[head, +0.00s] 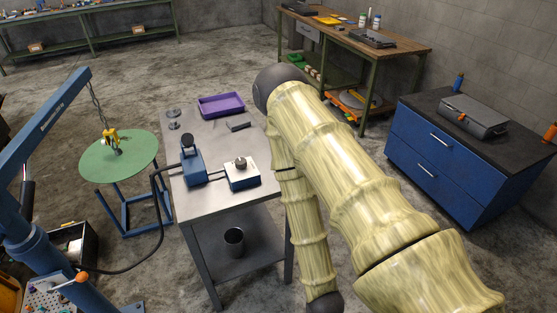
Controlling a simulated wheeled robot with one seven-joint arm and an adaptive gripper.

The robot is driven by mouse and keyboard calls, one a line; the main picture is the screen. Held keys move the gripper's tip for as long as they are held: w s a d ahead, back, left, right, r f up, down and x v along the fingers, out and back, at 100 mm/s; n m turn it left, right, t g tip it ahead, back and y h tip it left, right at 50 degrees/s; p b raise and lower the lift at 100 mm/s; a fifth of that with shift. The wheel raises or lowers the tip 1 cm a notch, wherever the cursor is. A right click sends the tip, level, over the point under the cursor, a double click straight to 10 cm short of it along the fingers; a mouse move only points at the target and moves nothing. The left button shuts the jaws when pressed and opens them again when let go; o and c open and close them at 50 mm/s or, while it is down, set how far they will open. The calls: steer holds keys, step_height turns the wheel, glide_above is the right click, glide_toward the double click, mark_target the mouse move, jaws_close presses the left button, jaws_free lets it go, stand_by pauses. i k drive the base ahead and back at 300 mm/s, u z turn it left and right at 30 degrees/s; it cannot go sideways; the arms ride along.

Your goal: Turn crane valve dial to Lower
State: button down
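A blue box with a pale top plate and a grey round knob (241,164) sits on the grey metal table (205,135); it looks like the valve dial. Its markings and pointer are too small to read. Left of it stands a blue unit (193,168) with a dark upright part, and a black hose runs from it towards the crane. The blue crane (45,125) stands at the left, its chain and yellow hook (110,136) hanging over a round green table (95,170). My arm crosses the right middle and bends down past the bottom edge. My gripper is out of view.
A purple tray (221,104), a dark flat part (238,126) and small round grey parts lie on the metal table. A bin (234,242) stands on its lower shelf. A blue drawer cabinet (450,160) and a workbench (365,45) stand at the right. Floor behind the table is open.

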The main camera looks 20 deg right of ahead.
mark_target(240, 162)
steer(key=z, duration=2.1)
steer(key=i, duration=0.75)
steer(key=u, duration=1.9)
